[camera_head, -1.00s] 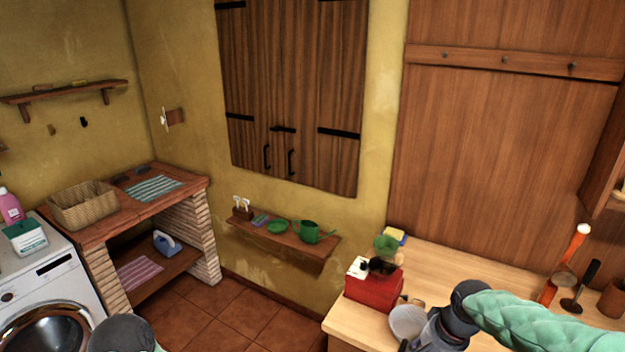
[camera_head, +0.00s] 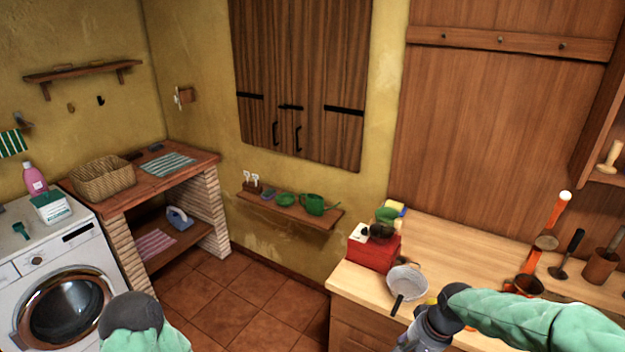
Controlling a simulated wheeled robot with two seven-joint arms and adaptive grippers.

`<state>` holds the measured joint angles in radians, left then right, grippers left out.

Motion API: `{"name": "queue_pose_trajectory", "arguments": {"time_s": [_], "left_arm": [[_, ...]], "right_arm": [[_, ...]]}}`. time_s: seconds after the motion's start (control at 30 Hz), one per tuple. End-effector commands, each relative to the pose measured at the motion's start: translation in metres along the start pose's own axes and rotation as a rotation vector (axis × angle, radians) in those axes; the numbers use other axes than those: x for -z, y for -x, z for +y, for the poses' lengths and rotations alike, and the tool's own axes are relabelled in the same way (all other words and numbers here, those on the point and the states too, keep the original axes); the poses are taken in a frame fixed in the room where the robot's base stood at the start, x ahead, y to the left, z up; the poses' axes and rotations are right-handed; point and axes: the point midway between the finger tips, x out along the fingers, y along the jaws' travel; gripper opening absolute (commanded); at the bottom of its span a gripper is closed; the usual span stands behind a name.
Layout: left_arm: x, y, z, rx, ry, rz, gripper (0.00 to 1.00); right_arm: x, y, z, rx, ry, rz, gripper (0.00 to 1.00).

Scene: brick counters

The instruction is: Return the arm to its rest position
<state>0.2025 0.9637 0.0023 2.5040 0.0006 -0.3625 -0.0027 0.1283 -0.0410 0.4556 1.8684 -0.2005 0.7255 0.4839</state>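My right arm, in a green quilted sleeve, comes in from the right in the head view, over the front edge of the wooden counter (camera_head: 450,255). Its dark grey wrist part shows near the bottom edge, but its fingers are cut off or hidden. My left arm shows only as a dark rounded joint and green sleeve at the bottom left. Its gripper is out of the frame.
A white pan with a dark handle (camera_head: 407,280) and a red box (camera_head: 373,252) stand on the counter near my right wrist. A mortar (camera_head: 600,266) stands farther right. A washing machine (camera_head: 67,295) is at left. The tiled floor (camera_head: 240,300) between is clear.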

Motion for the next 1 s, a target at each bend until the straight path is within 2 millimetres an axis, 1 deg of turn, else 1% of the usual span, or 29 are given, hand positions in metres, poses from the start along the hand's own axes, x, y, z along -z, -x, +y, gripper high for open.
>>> {"name": "queue_pose_trajectory", "arguments": {"time_s": [0.03,0.17,0.27,0.3,0.37,0.4,0.47,0.6,0.7,0.77,0.8,0.9,1.0], "left_arm": [[0.000,0.000,0.000,0.000,0.000,0.000,0.43],[0.000,0.000,0.000,0.000,0.000,0.001,0.43],[0.000,0.000,0.000,0.000,0.000,0.001,0.43],[0.000,0.000,0.000,0.000,0.000,0.001,0.43],[0.000,0.000,0.000,0.000,0.000,0.001,0.43],[0.000,0.000,0.000,0.000,0.000,0.000,0.43],[0.000,0.000,0.000,0.000,0.000,0.000,0.43],[0.000,0.000,0.000,0.000,0.000,0.001,0.43],[0.000,0.000,0.000,0.000,0.000,0.001,0.43],[0.000,0.000,0.000,0.000,0.000,0.001,0.43],[0.000,0.000,0.000,0.000,0.000,0.001,0.43],[0.000,0.000,0.000,0.000,0.000,0.001,0.43],[0.000,0.000,0.000,0.000,0.000,0.001,0.43]], "right_arm": [[-0.003,-0.012,-0.001,0.003,0.010,-0.012,0.46],[-0.012,-0.044,-0.006,0.021,0.041,-0.030,0.46],[-0.024,-0.076,-0.009,0.038,0.072,-0.050,0.46],[-0.030,-0.091,-0.010,0.046,0.085,-0.058,0.46],[-0.041,-0.114,-0.011,0.058,0.103,-0.069,0.46],[-0.049,-0.129,-0.011,0.066,0.116,-0.077,0.46],[-0.061,-0.149,-0.011,0.076,0.133,-0.086,0.46],[-0.094,-0.192,-0.008,0.095,0.169,-0.105,0.46],[-0.120,-0.219,-0.003,0.105,0.193,-0.117,0.46],[-0.136,-0.233,0.000,0.108,0.207,-0.123,0.46],[-0.147,-0.241,0.003,0.109,0.215,-0.127,0.46],[-0.171,-0.258,0.010,0.110,0.235,-0.132,0.46],[-0.190,-0.269,0.015,0.108,0.250,-0.135,0.46]]}}
